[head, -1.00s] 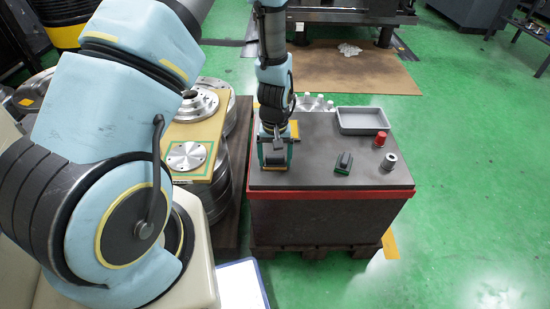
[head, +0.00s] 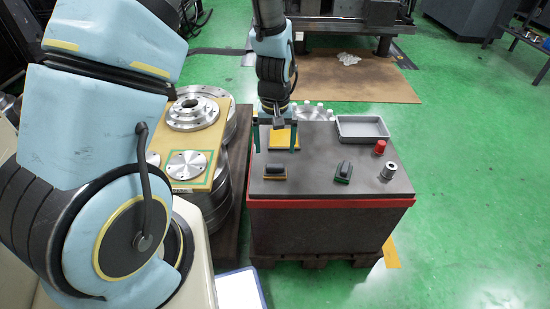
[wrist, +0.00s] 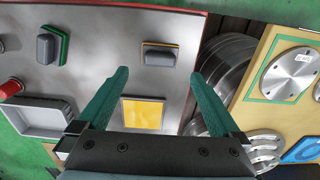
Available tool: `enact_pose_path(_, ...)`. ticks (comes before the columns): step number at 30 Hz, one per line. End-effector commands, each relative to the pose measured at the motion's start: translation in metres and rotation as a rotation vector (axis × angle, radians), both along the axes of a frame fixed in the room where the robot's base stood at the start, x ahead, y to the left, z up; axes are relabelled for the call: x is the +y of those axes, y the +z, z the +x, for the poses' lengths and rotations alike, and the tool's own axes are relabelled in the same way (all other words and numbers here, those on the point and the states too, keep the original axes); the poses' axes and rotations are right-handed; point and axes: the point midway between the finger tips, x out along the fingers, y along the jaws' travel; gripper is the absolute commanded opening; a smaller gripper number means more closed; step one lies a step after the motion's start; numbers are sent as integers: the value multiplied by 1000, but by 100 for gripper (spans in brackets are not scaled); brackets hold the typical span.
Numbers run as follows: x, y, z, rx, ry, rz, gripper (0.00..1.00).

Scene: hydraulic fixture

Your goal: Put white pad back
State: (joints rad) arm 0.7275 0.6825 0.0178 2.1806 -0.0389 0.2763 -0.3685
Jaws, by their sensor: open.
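No plainly white pad can be made out on the table. A dark-handled block on a yellow-brown base (head: 275,172) lies at the table's front left; it also shows in the wrist view (wrist: 158,54). A similar block on a green base (head: 343,172) stands to its right. A flat yellow square with a pale border (wrist: 143,113) lies behind the first block. My gripper (head: 277,149) is open and empty above the table. In the wrist view its fingers (wrist: 160,73) stand apart, with the yellow-brown block beyond the tips, touching neither.
A board with metal discs (head: 188,164) stands to the left. The front middle of the table is clear.

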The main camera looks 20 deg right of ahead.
Motion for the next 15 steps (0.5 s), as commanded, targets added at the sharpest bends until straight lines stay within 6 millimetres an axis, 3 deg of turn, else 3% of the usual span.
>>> enact_pose_path(4, 0, 21, 0, -2, 0, -2, 100)
enact_pose_path(12, 1, 32, 0, 1, 2, 0, 100)
enact_pose_path(15, 13, 41, 6, -5, 17, -6, 100)
